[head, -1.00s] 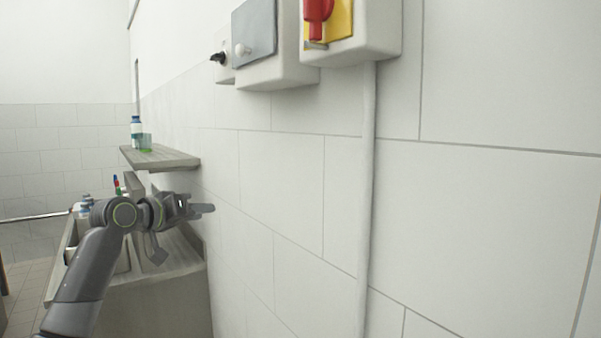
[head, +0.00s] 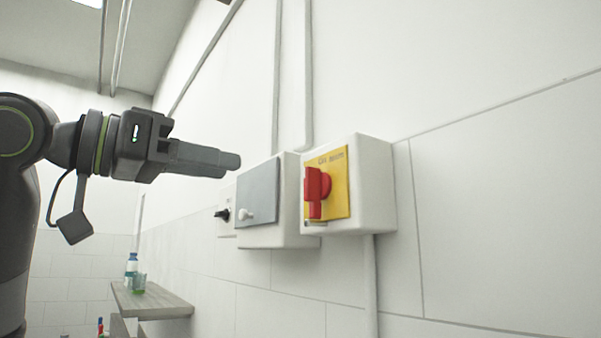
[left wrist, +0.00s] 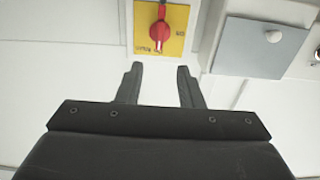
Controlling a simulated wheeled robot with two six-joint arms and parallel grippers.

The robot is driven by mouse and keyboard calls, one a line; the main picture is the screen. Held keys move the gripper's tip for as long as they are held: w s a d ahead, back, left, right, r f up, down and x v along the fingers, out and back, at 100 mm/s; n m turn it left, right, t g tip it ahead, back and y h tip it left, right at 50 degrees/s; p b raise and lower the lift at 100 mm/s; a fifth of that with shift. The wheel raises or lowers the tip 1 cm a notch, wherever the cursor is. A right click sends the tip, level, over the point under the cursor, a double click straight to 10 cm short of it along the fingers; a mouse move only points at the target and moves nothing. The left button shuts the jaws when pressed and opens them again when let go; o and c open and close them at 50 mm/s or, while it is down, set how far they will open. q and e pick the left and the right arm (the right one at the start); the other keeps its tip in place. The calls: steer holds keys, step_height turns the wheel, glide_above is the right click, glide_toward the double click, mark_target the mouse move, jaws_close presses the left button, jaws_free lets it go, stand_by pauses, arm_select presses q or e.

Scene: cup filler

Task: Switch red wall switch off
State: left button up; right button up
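The red wall switch (head: 316,190) is a red rotary knob on a yellow plate (head: 338,187), on the front of a white box fixed to the wall. Its handle stands upright in the head view. The knob also shows in the left wrist view (left wrist: 159,33), on its yellow plate at the top. My left gripper (head: 238,161) is up and to the left of the switch, apart from it. In the left wrist view its two fingers (left wrist: 158,75) are spread with nothing between them, and the knob lies ahead of the gap. My right gripper is not in view.
A grey-fronted box (head: 258,192) with a white knob is beside the switch box, with a small black switch (head: 222,214) further left. A shelf (head: 150,301) with bottles is below left. Pipes run up the wall; the wall at right is clear.

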mark_target(305, 180)
arm_select(q)
steer(key=p+x, duration=0.4)
steer(key=x, duration=0.9)
steer(key=shift+w+d+p, duration=0.2)
steer(key=shift+d+p, duration=0.1)
steer(key=shift+a, duration=0.1)
jaws_close()
